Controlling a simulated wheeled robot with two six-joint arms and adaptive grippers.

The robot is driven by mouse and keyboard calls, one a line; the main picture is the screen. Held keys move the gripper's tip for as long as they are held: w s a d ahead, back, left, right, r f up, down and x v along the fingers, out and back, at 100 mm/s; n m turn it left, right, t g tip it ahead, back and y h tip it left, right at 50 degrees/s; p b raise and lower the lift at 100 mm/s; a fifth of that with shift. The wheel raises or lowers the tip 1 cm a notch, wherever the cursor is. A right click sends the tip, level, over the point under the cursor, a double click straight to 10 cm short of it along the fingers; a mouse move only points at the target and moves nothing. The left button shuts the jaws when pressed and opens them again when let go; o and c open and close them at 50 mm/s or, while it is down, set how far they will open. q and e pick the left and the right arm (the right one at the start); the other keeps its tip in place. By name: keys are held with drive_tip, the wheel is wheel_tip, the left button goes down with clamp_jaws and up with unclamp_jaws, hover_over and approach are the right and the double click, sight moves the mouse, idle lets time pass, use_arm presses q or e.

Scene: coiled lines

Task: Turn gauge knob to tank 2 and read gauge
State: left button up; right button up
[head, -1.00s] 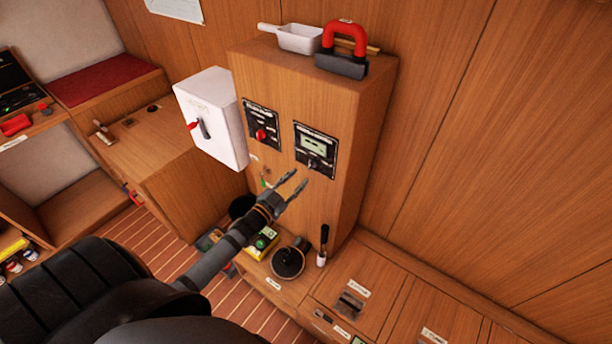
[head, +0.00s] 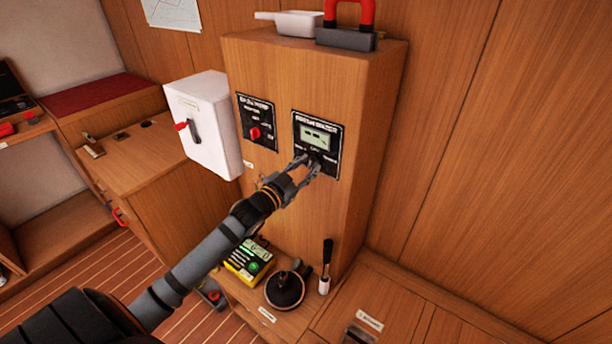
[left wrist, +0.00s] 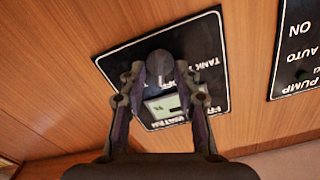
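The black gauge panel (head: 329,120) is on the front of the wooden cabinet, with a grey-green display (head: 315,135) whose reading is too small to make out. In the left wrist view the panel (left wrist: 112,63) appears upside down and the display (left wrist: 165,108) is partly covered by a finger. The dark gauge knob (left wrist: 160,64) is between my fingertips; its pointer direction is unclear. My left gripper (head: 307,166) is at the panel's lower part, fingers apart on either side of the knob. It also shows in the left wrist view (left wrist: 160,76). My right gripper is not in view.
A pump panel with a red knob (head: 255,134) is left of the gauge. A white box with a red-handled lever (head: 200,125) juts out further left. Below are a yellow device (head: 248,262), a round black item (head: 285,291) and a black-handled tool (head: 326,258).

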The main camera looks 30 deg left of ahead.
use_arm(q)
drive_tip(key=shift+c, duration=0.4)
clamp_jaws()
drive_tip(key=shift+f+m+b, duration=0.25)
drive_tip(key=shift+m+b, duration=0.55)
drive_tip(key=shift+m, duration=0.3)
drive_tip(key=m+b, duration=0.1)
drive_tip(key=m, duration=0.2)
drive_tip(key=shift+r, duration=0.15)
drive_tip(key=shift+o, duration=0.4)
unclamp_jaws()
drive_tip(key=shift+r, duration=0.15)
